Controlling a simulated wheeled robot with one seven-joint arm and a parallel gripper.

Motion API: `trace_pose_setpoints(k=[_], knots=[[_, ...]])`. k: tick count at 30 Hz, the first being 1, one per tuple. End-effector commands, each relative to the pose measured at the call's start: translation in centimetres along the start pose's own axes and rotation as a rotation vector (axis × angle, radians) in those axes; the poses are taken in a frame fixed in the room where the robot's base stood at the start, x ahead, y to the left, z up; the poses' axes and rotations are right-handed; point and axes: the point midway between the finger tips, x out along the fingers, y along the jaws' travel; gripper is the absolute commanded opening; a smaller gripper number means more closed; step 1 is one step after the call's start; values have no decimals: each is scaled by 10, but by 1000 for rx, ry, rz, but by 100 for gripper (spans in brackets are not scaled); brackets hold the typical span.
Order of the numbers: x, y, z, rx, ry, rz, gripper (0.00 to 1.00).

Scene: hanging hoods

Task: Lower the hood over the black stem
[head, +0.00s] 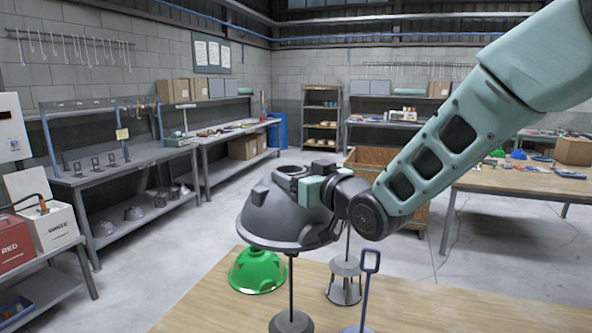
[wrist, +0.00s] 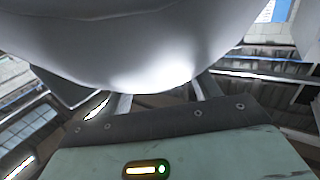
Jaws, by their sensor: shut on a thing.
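My gripper (head: 312,188) is shut on a dark grey hood (head: 275,215) and holds it above the wooden table, its wide rim facing down. In the wrist view the hood (wrist: 150,40) fills the top of the picture as a pale curved surface, beyond my gripper's edge (wrist: 160,108). The black stem (head: 291,285) stands upright on a round dark base at the table's front. Its upper end goes out of sight behind the hood's near rim, so I cannot tell whether its tip is inside the hood.
A green hood (head: 257,271) sits on the table (head: 430,305) left of the stem. A grey metal stand (head: 345,282) with a thin rod and a blue stand with a loop handle (head: 370,264) are to the right. The table's right side is clear.

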Motion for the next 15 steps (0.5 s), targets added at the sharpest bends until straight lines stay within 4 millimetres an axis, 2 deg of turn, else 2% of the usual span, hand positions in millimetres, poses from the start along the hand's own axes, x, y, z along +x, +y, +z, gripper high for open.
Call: trace_pose_setpoints(k=[15], knots=[[0,0,51,0,2,-1,11]])
